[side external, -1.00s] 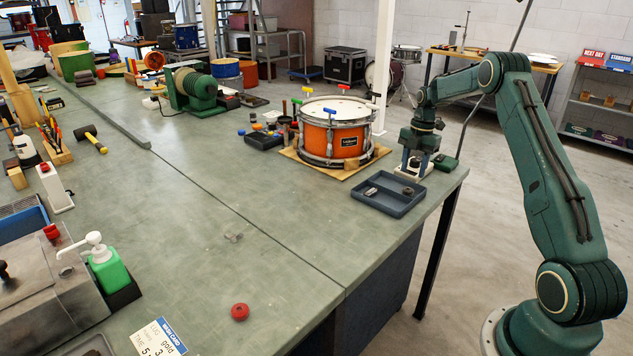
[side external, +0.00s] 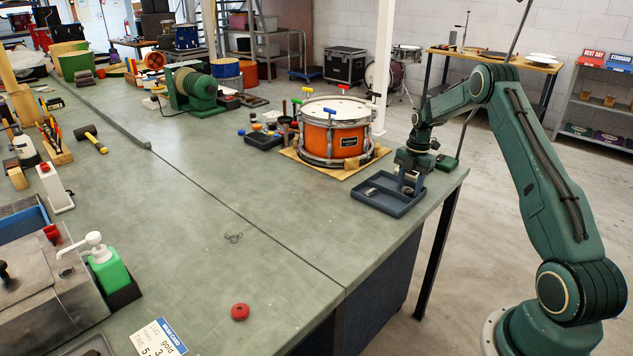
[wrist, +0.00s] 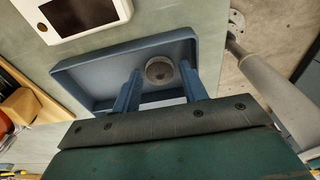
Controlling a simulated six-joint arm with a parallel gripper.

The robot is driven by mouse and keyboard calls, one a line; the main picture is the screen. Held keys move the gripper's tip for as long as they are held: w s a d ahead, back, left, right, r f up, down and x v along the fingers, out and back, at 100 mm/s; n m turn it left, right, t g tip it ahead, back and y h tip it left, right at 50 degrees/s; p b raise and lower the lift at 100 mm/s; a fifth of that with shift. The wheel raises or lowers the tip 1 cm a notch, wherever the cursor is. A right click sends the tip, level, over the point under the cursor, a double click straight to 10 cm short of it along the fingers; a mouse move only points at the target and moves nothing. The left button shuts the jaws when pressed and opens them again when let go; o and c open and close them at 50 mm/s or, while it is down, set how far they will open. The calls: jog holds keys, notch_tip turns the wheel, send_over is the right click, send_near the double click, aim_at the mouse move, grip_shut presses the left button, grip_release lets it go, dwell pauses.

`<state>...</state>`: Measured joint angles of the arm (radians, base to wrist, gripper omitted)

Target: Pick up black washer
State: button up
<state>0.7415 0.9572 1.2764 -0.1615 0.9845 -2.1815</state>
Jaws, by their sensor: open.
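A small round dark-grey piece, apparently the black washer (wrist: 160,70), lies in the blue-grey tray (wrist: 95,59), close to its wall in the wrist view. My gripper (wrist: 160,85) is open, with one blue finger on each side of the washer. I cannot tell whether either finger touches it. In the side view my gripper (side external: 410,187) points down into the right part of the tray (side external: 393,209) and hides the washer.
A small metal piece (side external: 371,191) lies in the left part of the tray. An orange drum (side external: 333,138) stands on a wooden board behind the tray. A white device with a dark screen (wrist: 82,14) lies beside the tray. The bench in front is mostly clear.

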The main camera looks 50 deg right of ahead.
aim_at(409, 189)
jog(key=shift+c, duration=0.2)
dwell(0.3)
jog(key=c, duration=0.7)
jog(key=shift+r, duration=5)
